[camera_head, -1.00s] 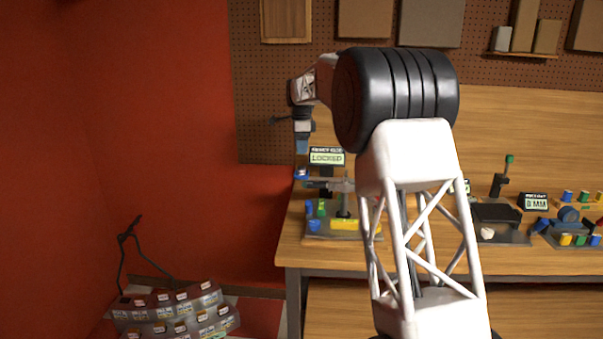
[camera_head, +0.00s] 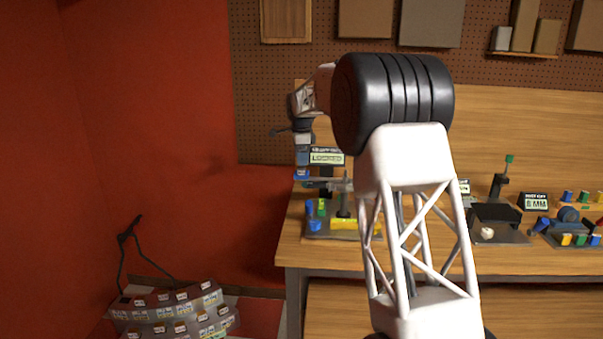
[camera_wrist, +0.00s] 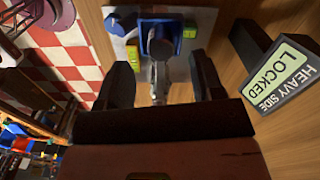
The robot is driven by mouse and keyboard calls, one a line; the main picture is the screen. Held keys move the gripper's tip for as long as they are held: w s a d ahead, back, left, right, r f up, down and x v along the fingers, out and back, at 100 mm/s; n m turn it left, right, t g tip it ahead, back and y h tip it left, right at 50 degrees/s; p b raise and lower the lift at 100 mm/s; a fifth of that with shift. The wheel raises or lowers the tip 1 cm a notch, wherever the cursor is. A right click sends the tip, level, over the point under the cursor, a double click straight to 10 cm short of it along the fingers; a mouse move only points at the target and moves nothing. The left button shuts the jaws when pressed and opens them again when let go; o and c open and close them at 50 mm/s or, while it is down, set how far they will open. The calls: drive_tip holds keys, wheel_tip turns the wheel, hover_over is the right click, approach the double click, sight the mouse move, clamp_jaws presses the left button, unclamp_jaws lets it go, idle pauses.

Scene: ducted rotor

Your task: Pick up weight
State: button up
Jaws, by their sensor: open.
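My gripper (camera_head: 302,160) is at the left end of the workbench, pointing down above a small fixture. In the wrist view it (camera_wrist: 161,80) is open, with two dark fingers apart. A grey metal part (camera_wrist: 160,75) shows between the fingers, and I see no contact with it. In the head view the fixture has blue parts (camera_head: 315,225) and a yellow block (camera_head: 344,223). I cannot tell for certain which piece is the weight.
A sign (camera_wrist: 280,76) reading "HEAVY SIDE LOCKED" stands close to the right of my gripper in the wrist view. Other fixtures (camera_head: 500,222) stand farther right on the bench (camera_head: 400,262). A labelled rack (camera_head: 170,315) is at the lower left.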

drive_tip(key=shift+f, duration=1.7)
drive_tip(key=c, duration=1)
drive_tip(key=shift+r, duration=0.2)
drive_tip(key=shift+r, duration=1.6)
drive_tip(key=shift+s+d+r, duration=0.25)
drive_tip(key=shift+s+d, duration=0.45)
drive_tip(key=shift+s, duration=1.85)
drive_tip(key=shift+s+d+r, duration=0.25)
drive_tip(key=shift+s+d, duration=0.45)
drive_tip(key=shift+s, duration=1.85)
drive_tip(key=shift+s+d+r, duration=0.25)
drive_tip(key=shift+s+d, duration=0.45)
drive_tip(key=shift+s, duration=1.85)
